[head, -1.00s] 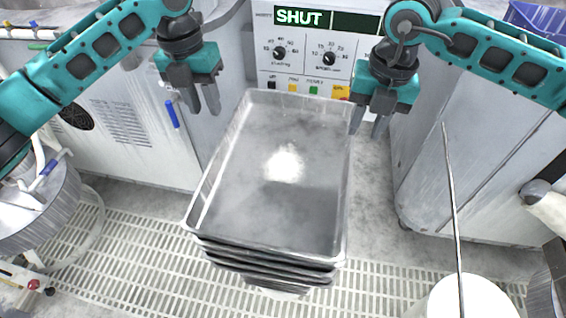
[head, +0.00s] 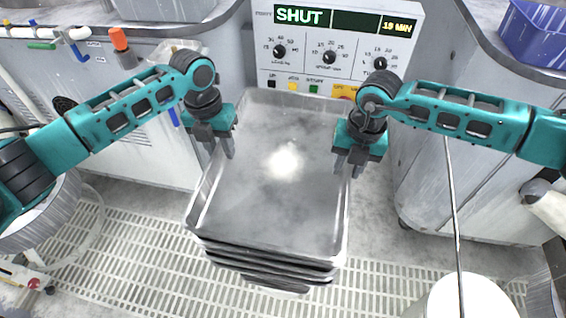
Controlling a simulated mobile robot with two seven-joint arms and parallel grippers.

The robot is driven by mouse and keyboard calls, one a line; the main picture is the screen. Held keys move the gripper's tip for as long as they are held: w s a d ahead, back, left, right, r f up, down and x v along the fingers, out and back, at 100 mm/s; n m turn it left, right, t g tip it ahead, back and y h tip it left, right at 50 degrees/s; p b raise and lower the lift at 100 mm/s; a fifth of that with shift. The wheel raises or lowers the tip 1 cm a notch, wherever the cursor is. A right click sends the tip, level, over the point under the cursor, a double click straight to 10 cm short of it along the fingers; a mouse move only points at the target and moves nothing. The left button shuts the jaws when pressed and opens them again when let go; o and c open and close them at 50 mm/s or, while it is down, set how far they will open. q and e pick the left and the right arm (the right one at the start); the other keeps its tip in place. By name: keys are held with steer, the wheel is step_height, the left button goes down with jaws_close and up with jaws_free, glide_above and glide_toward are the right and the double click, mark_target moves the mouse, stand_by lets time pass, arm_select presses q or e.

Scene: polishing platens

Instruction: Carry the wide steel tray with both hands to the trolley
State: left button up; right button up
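The wide steel tray (head: 270,205) lies on top of a stack of similar trays in the middle of the head view, with a bright reflection on its bare floor. My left gripper (head: 220,151) is at the tray's left rim, its two fingers apart, seemingly one on each side of the rim. My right gripper (head: 348,170) is at the right rim in the same way, fingers apart. I cannot tell whether the fingers touch the rim. I cannot make out a trolley for certain.
A control panel (head: 345,50) reading "SHUT" and "19 MIN" stands behind the tray. Steel cabinets (head: 440,165) flank it. A blue crate (head: 535,40) sits at the far right. A white cylinder (head: 465,300) and thin rod (head: 453,215) stand at front right. Floor grating (head: 120,260) is open at front left.

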arm_select(q)
steer(key=shift+c, duration=0.2)
arm_select(e)
steer(key=shift+c, duration=0.2)
arm_select(q)
jaws_close()
arm_select(e)
jaws_close()
arm_select(q)
steer(key=shift+r, duration=0.1)
arm_select(e)
steer(key=shift+r, duration=0.1)
stand_by(0.6)
